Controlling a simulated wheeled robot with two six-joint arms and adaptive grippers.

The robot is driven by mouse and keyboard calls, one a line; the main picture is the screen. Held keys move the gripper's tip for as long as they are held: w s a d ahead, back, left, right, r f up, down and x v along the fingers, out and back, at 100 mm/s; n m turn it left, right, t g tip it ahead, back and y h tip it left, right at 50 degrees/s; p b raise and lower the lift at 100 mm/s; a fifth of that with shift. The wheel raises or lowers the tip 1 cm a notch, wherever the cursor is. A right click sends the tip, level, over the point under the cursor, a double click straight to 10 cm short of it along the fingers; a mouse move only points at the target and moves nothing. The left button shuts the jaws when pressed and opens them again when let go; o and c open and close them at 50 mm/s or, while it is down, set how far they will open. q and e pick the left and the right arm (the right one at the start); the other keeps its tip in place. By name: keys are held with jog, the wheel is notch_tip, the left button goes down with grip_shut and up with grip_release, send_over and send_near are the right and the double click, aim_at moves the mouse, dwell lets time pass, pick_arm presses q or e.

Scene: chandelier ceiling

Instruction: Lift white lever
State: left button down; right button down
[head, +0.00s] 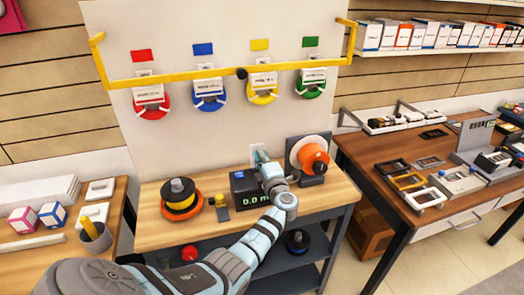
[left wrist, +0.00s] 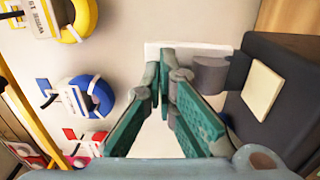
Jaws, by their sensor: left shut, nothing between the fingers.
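A white plate on the wall panel (head: 257,148) sits just behind my left gripper (head: 262,160). The plate also shows in the left wrist view (left wrist: 215,48), partly hidden behind the fingers. My left gripper (left wrist: 168,62) is shut, with its green fingertips together and nothing between them. The tips are in front of or against the plate; I cannot tell if they touch. A grey block or cylinder (left wrist: 210,75) is beside the fingers. I cannot make out clearly which part is the white lever. My right gripper is not in view.
A black box with a green display (head: 239,190) stands below the gripper on the wooden bench (head: 160,233). An orange disc device (head: 312,157) is close on the right. A yellow rail (head: 200,74) crosses the panel above, near several coloured spools.

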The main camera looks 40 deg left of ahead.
pick_arm(q)
jog(key=shift+s+d+r+p, duration=0.1)
jog(key=shift+s+d+p, duration=0.05)
jog(key=shift+d+p, duration=0.3)
jog(key=shift+s+d+r+p, duration=0.25)
jog(key=shift+s+d+p, duration=0.15)
jog(key=shift+d+p, duration=0.2)
jog(key=shift+s+d+r+p, duration=0.2)
jog(key=shift+s+d+p, duration=0.2)
jog(key=shift+d+p, duration=0.15)
jog(key=r+v, duration=0.2)
jog(key=v, duration=0.8)
jog(key=shift+p, duration=0.4)
jog(key=shift+a+f, duration=0.1)
